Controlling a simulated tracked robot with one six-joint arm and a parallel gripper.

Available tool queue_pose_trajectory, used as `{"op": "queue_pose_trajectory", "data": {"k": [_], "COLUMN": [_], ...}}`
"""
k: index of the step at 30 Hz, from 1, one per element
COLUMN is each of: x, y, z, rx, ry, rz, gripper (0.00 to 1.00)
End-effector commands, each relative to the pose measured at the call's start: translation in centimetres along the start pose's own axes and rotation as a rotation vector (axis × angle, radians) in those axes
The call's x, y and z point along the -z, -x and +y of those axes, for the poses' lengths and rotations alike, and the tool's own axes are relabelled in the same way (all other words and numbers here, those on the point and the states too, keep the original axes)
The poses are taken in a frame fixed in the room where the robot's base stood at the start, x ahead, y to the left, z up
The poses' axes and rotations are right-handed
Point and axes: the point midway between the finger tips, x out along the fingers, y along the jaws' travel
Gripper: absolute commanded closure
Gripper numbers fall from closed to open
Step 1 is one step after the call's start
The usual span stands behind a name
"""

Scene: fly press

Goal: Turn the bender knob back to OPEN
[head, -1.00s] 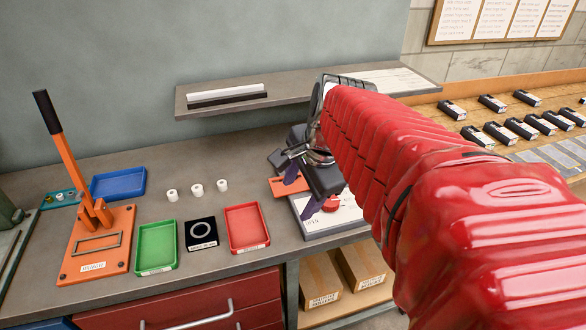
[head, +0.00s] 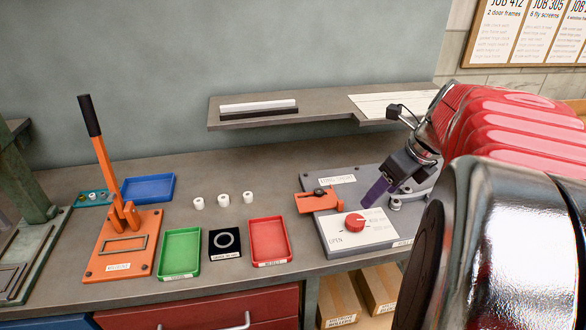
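The bender (head: 343,193) is a grey plate with an orange arm (head: 318,203) on its left and a pale dial panel (head: 375,236) at its front. The round red knob (head: 354,222) is on that panel, uncovered. The word OPEN is printed at the knob's lower left; other lettering to its upper right is too small to read. I cannot make out exactly where the knob points. My gripper (head: 377,192) has purple fingers and hangs above and right of the knob, apart from it. Only one finger shows clearly, so its opening is hidden.
A wall shelf (head: 240,117) overhangs behind the bender. To the left are a red tray (head: 268,240), a black ring stand (head: 224,243), a green tray (head: 179,252) and an orange lever press (head: 112,244). Several white rollers (head: 223,199) stand behind the trays.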

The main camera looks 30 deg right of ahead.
Motion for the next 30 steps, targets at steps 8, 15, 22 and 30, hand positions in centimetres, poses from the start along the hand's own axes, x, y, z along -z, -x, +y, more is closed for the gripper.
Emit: {"op": "queue_pose_trajectory", "data": {"k": [8,15,22,30], "x": [0.0,0.1,0.1,0.0], "y": [-1.6,-5.1,-8.7,-12.5], "z": [0.1,0.1,0.1,0.1], "rx": [-0.003,-0.004,-0.004,-0.003], "ry": [0.002,0.003,0.002,0.002], "rz": [0.001,0.003,0.003,0.002], "gripper": [0.41,0.41,0.41,0.41]}}
